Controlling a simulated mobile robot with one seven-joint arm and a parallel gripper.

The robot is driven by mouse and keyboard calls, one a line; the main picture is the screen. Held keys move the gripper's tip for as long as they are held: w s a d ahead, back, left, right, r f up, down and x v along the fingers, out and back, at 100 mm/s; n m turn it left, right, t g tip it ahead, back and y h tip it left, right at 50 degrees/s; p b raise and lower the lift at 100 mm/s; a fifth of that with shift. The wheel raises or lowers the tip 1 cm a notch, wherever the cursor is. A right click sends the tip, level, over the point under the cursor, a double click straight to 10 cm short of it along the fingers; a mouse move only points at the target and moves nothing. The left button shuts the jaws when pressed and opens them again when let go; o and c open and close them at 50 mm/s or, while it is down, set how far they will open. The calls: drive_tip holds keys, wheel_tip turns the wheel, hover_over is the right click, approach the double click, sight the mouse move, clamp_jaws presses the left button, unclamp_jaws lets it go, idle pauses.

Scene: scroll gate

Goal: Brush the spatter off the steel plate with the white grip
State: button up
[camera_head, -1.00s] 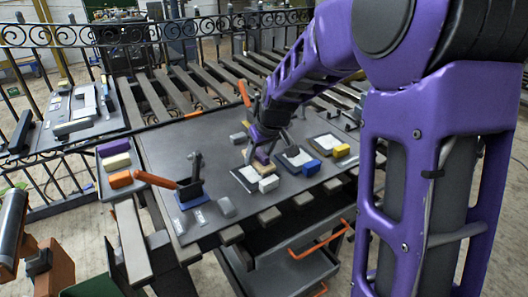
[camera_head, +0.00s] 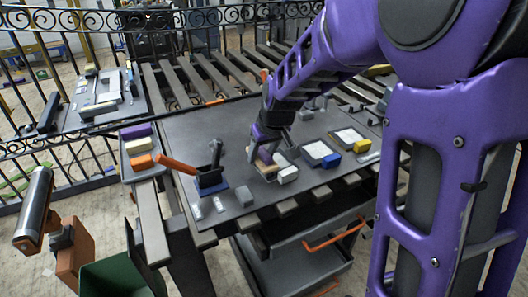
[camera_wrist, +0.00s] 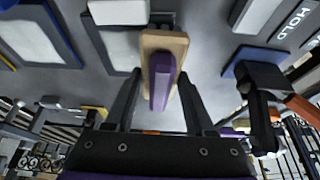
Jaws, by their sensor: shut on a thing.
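My gripper (camera_head: 264,148) is shut on a brush, a wooden block with a purple grip (camera_wrist: 162,82); its fingers stand on either side of the grip in the wrist view. The brush's wooden body (camera_head: 262,166) is over the left part of the plate with the white grip (camera_head: 281,158) in the head view. I cannot tell whether its underside touches the plate. The white grip (camera_head: 288,174) is a block at the plate's near right; it also shows at the top of the wrist view (camera_wrist: 118,11). The brush hides part of the plate, and I cannot make out spatter.
Plates with a blue grip (camera_head: 331,160) and a yellow grip (camera_head: 362,146) lie to the right. A blue holder (camera_head: 211,187) with an orange-handled tool (camera_head: 176,164) stands left. A side tray (camera_head: 142,173) carries coloured blocks.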

sight(262, 148)
drive_tip(key=shift+r, duration=0.1)
drive_tip(key=shift+r+p, duration=2.15)
drive_tip(key=shift+r, duration=0.8)
drive_tip(key=shift+r+p, duration=1.1)
drive_tip(key=shift+r, duration=0.4)
